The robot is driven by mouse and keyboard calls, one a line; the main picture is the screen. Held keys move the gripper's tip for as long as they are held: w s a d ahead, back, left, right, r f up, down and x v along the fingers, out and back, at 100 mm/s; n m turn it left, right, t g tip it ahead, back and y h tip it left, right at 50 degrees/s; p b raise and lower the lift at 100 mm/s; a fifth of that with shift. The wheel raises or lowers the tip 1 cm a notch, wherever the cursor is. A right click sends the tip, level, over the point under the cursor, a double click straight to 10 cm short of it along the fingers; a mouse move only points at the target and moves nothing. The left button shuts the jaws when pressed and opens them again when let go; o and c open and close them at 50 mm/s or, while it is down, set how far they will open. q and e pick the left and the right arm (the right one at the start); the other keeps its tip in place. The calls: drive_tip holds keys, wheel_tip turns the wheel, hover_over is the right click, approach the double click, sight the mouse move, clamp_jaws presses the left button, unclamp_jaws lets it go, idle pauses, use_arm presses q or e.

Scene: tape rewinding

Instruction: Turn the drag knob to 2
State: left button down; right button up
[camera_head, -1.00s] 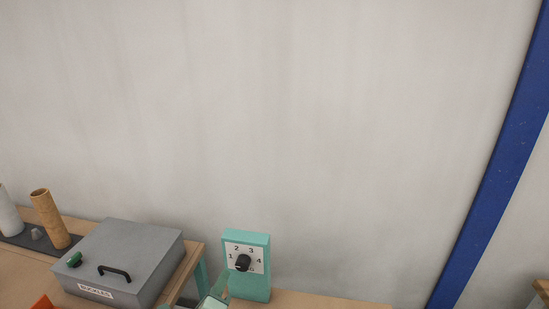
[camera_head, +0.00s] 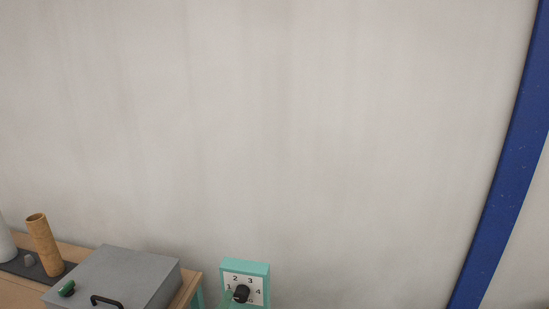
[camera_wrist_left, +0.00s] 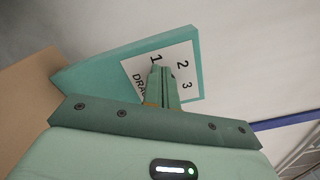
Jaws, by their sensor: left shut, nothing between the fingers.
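The drag knob (camera_head: 241,293) is a black knob on a white dial plate with numbers, on a teal box (camera_head: 246,267) against the wall. Which number it points to is too small to tell. In the left wrist view the teal box (camera_wrist_left: 97,70) and the dial plate (camera_wrist_left: 185,60) with 1, 2, 3 and part of "DRAG" show at an angle. My left gripper (camera_wrist_left: 160,72) is shut, its fingertips in front of the dial near the 1. The knob is hidden behind the fingers there, and I cannot tell whether they touch it. My right gripper is out of view.
A grey lidded box (camera_head: 122,275) with a black handle and green knob stands left of the dial. A cork-coloured tube (camera_head: 44,245) and a white cylinder (camera_head: 5,240) stand farther left. A blue post (camera_head: 505,165) rises at the right.

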use_arm(q)
drive_tip(key=shift+d, duration=0.15)
drive_tip(key=shift+r, duration=0.2)
idle(0.3)
drive_tip(key=shift+s+d+r+p, duration=0.1)
drive_tip(key=shift+d+r+p, duration=0.3)
drive_tip(key=shift+r+p, duration=0.2)
drive_tip(key=shift+r, duration=0.2)
drive_tip(key=shift+a+r+p, duration=0.2)
drive_tip(key=shift+p, duration=0.1)
drive_tip(key=s, duration=0.3)
drive_tip(key=s+a, duration=0.1)
drive_tip(key=s, duration=0.1)
drive_tip(key=shift+s+a+p, duration=0.15)
drive_tip(key=shift+s+p, duration=0.25)
